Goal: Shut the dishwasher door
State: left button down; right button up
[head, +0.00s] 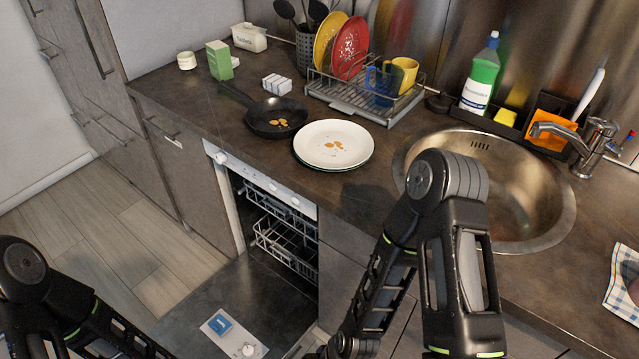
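The dishwasher (260,185) is built in under the counter, with a pale control strip along its top. Its door (190,310) is folded down and open, the dark inner face up, with a detergent dispenser (232,335) on it. The door's outer end is cut off by the bottom of the picture. Wire racks (285,240) sit inside the dishwasher opening. My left arm comes in at the lower left and my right arm stands in front of the counter at the lower middle. Neither gripper's fingers can be seen; both arms run out of the bottom edge.
On the counter (200,95) stand white plates (335,145) with food scraps, a black pan (275,118) and a dish rack (370,105). The sink (540,215) is at right. Floor (120,240) is clear left of the door.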

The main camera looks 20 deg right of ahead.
aim_at(266, 314)
jog(key=k+z, duration=0.1)
jog(key=k, duration=0.4)
jog(key=z, duration=1.2)
jog(key=k+j, duration=0.1)
jog(key=j, duration=0.3)
jog(key=k+j, duration=0.1)
jog(key=j, duration=0.3)
jog(key=k+j, duration=0.1)
jog(key=j, duration=0.3)
jog(key=k+j, duration=0.1)
jog(key=j, duration=0.3)
jog(key=k+j, duration=0.1)
jog(key=j, duration=0.3)
jog(key=k+j, duration=0.1)
jog(key=j, duration=0.3)
